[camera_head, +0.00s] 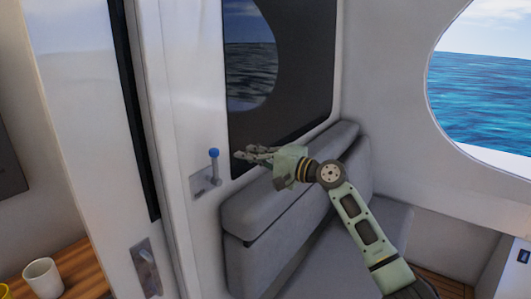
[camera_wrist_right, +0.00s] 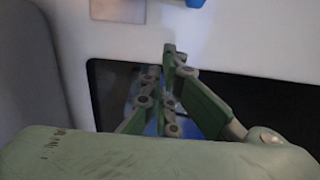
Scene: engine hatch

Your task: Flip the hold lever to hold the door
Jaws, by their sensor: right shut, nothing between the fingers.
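The hold lever (camera_head: 214,165) has a blue round knob and stands upright from a metal plate (camera_head: 206,182) on the white door frame. In the right wrist view the blue knob (camera_wrist_right: 195,3) is cut off at the top edge, with a metal plate (camera_wrist_right: 118,10) to its left. My right gripper (camera_head: 240,154) is a little right of the knob, apart from it in the picture, with its fingers pointing left. It is shut and empty, and its fingers also show in the wrist view (camera_wrist_right: 172,58). The door (camera_head: 105,130) is white, at left. My left gripper is out of view.
A grey cushioned seat (camera_head: 265,220) lies below my right arm. A dark window panel (camera_head: 300,90) is behind the gripper. A door handle (camera_head: 147,268) is low on the door. A white cup (camera_head: 42,278) stands on wood at lower left.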

